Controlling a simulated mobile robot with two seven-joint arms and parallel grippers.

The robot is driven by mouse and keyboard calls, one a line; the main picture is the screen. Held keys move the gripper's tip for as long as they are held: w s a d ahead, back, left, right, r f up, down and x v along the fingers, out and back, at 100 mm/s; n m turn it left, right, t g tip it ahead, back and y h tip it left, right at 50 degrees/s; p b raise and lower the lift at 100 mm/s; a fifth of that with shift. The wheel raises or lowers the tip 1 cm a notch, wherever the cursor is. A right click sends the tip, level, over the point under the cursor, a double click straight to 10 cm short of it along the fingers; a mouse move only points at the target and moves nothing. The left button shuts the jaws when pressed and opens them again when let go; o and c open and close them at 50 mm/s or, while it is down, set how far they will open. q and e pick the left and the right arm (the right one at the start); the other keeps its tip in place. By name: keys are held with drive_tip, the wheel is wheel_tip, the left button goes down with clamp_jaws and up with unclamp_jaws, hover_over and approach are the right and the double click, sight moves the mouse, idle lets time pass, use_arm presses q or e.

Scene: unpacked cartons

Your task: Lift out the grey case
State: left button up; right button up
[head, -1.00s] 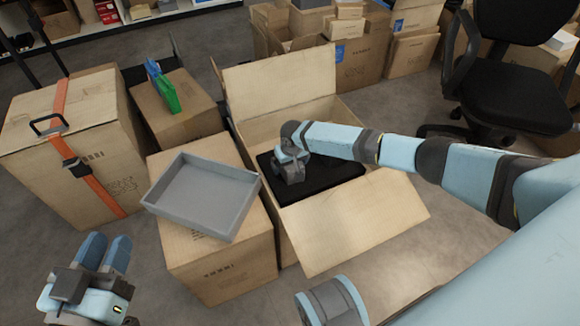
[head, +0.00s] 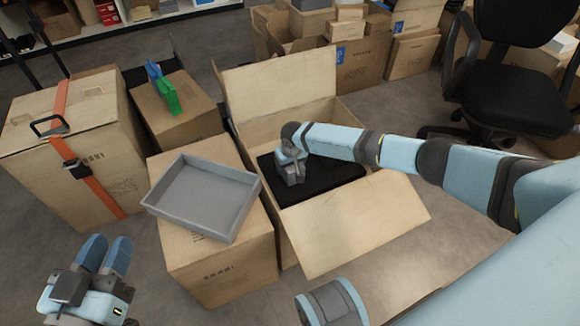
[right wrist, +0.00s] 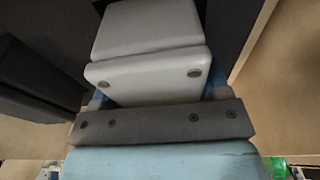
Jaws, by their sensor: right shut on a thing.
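A flat, very dark case (head: 335,185) lies inside the open carton (head: 282,240) in the middle of the head view. No lighter grey case shows in that carton. My right gripper (head: 291,178) reaches down from the right over the left part of the dark case. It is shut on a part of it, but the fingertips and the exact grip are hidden. In the right wrist view, dark surfaces (right wrist: 40,75) show beside the gripper body. My left gripper (head: 107,250) is open and empty, at the lower left, apart from the cartons.
A shallow grey tray (head: 205,195) rests empty on a closed carton (head: 222,265) left of the open one. The carton's front flap (head: 355,225) is folded outward and its back flap (head: 280,85) stands up. An office chair (head: 515,80) is at right.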

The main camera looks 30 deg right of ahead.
wheel_tip(320, 180, up, 3)
drive_tip(key=shift+r+p, duration=0.15)
drive_tip(key=shift+p, duration=0.7)
wheel_tip(320, 180, up, 4)
drive_tip(key=shift+r+p, duration=0.1)
drive_tip(key=shift+p, duration=1)
use_arm(q)
wheel_tip(320, 180, up, 9)
drive_tip(key=s+n+t+p, duration=0.2)
drive_tip(key=n+p, duration=0.1)
drive_tip(key=p, duration=0.2)
drive_tip(key=shift+d+f+t, duration=0.2)
drive_tip(key=shift+t, duration=0.1)
use_arm(e)
wheel_tip(320, 180, up, 12)
drive_tip(key=shift+r, duration=0.25)
